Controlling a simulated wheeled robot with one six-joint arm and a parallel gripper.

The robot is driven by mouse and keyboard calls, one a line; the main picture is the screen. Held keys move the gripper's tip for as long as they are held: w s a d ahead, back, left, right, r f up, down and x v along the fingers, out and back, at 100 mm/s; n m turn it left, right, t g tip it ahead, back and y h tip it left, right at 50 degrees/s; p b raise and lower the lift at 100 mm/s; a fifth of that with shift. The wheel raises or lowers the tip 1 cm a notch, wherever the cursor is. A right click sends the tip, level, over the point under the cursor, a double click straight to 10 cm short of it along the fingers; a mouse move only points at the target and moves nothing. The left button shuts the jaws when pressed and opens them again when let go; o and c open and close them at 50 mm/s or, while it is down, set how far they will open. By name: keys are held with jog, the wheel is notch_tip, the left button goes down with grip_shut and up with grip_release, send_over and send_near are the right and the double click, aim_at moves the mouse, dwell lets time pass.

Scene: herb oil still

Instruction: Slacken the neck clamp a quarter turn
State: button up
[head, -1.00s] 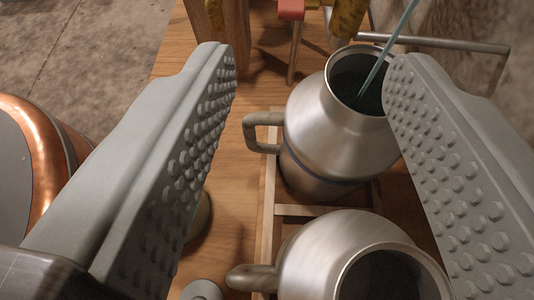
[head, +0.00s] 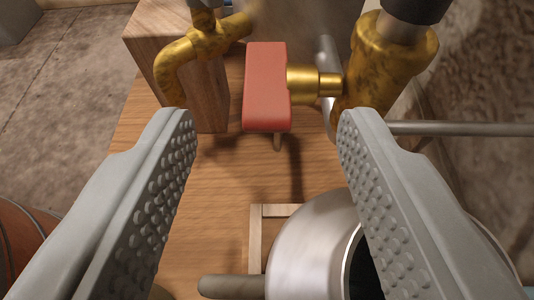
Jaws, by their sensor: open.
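I cannot tell for certain which part is the neck clamp. A red oblong block (head: 267,90) stands upright ahead in the head view, with a thin stem below it. My gripper (head: 265,118) is open and empty.
A brass elbow pipe (head: 178,65) is at the upper left, in front of a wooden block (head: 150,28). A steel jug (head: 310,245) stands on the wooden bench (head: 215,220) under the right finger. A metal rail (head: 470,129) runs at the right. Copper (head: 25,240) shows lower left.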

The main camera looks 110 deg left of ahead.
aim_at(267, 77)
jog(key=shift+x, duration=2.5)
